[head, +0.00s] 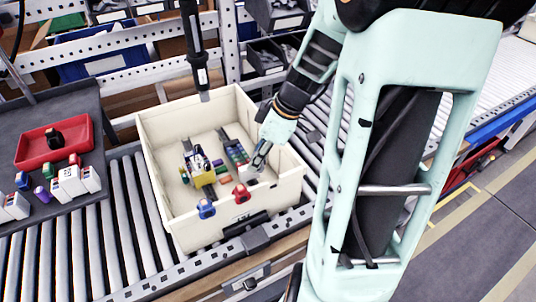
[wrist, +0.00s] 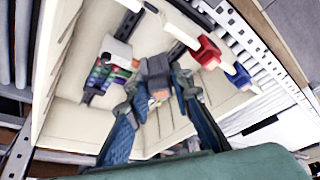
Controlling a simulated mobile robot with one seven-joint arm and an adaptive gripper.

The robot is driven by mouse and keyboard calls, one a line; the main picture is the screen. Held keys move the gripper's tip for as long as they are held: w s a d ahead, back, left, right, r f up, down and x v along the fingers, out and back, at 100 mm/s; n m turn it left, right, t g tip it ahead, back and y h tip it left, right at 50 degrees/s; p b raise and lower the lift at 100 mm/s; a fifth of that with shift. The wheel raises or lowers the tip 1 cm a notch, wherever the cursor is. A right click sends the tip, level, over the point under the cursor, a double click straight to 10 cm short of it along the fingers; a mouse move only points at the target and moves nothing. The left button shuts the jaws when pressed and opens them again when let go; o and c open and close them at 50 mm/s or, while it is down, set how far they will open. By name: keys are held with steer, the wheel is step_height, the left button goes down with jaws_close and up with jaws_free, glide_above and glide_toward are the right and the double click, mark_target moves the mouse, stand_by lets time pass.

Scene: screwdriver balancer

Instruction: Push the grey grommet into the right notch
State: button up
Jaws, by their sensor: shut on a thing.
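My gripper (head: 262,155) is inside the cream crate (head: 160,205), over its right part beside a row of coloured blocks (head: 237,152). In the wrist view my two fingers (wrist: 158,98) are closed around a small dark grey piece (wrist: 155,68), which appears to be the grey grommet. An orange-brown patch shows low on it. A red grommet (head: 241,193) and a blue grommet (head: 206,208) sit at the crate's front wall; they also show in the wrist view, red (wrist: 207,50) and blue (wrist: 238,75). I cannot make out the right notch.
A yellow block (head: 203,179) and other small parts stand left of the coloured blocks. A black screwdriver (head: 197,60) hangs over the crate's back wall. A red tray (head: 55,142) and several white-and-coloured pieces lie on the left table. Rollers surround the crate.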

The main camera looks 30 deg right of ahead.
mark_target(268, 189)
steer(key=shift+s+d+f+n+g+y+b, duration=0.15)
steer(key=shift+s+d+f+n+g+b, duration=0.35)
steer(key=shift+n, duration=0.85)
steer(key=shift+s+d+f+n+g+y+b, duration=0.25)
steer(key=shift+s+d+f+n+g, duration=0.4)
steer(key=shift+n, duration=0.65)
steer(key=shift+s+d+f+n+g+y+b, duration=0.1)
steer(key=shift+s+d+f+n+g+b, duration=0.3)
steer(key=shift+s+f+n, duration=0.65)
steer(key=shift+w+f+n+b, duration=0.35)
steer(key=shift+f+b, duration=0.1)
steer(key=shift+b, duration=0.25)
steer(key=shift+w+f, duration=0.1)
steer(key=shift+w, duration=0.05)
jaws_close()
steer(key=o, duration=1.1)
jaws_free()
